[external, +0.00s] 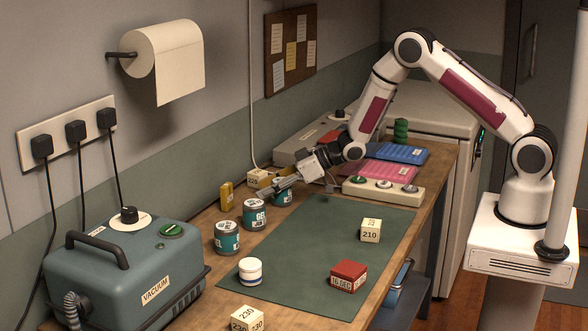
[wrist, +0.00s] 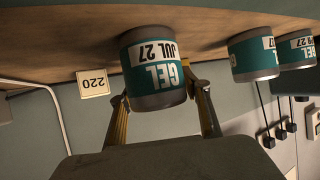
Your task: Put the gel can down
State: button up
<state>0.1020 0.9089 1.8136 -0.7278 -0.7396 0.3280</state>
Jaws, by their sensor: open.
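A gel can (external: 284,198) with a teal label stands upright on the wooden bench, just left of the green mat's far end. It shows large in the wrist view (wrist: 153,80), upside down in the picture, and its label reads GEL JUL 27. My gripper (external: 287,184) is at this can, reaching in low from the right. In the wrist view my gripper (wrist: 165,108) is open, with one finger on each side of the can. The can partly hides the fingertips, so any slight contact cannot be told.
Two similar gel cans (external: 255,214) (external: 227,238) stand nearer along the bench. A yellow container (external: 226,195) and a 220 block (wrist: 93,83) are close by. The mat (external: 310,243) holds a white-lidded jar (external: 250,271), a red block (external: 348,276) and a 210 block (external: 371,230), with clear space between.

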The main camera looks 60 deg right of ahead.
jog(key=v, duration=1)
jog(key=shift+s, duration=0.25)
jog(key=shift+d+r, duration=0.1)
jog(key=shift+r, duration=0.1)
jog(key=s+d+r+m+g+h, duration=0.1)
jog(key=s+d+r+m+h, duration=0.15)
jog(key=s+r, duration=0.5)
jog(key=s+d+r+m+g+h, duration=0.1)
jog(key=s+d+r+h, duration=0.35)
jog(key=r, duration=0.55)
jog(key=s+a+r+g+y, duration=0.1)
jog(key=s+a, duration=0.2)
jog(key=s, duration=1.1)
jog(key=s+a+r+m+g, duration=0.1)
jog(key=s+a+r+g, duration=0.1)
jog(key=s, duration=1.3)
jog(key=shift+a+r+g+y, duration=0.3)
jog(key=shift+a+y, duration=0.1)
jog(key=shift+a, duration=0.2)
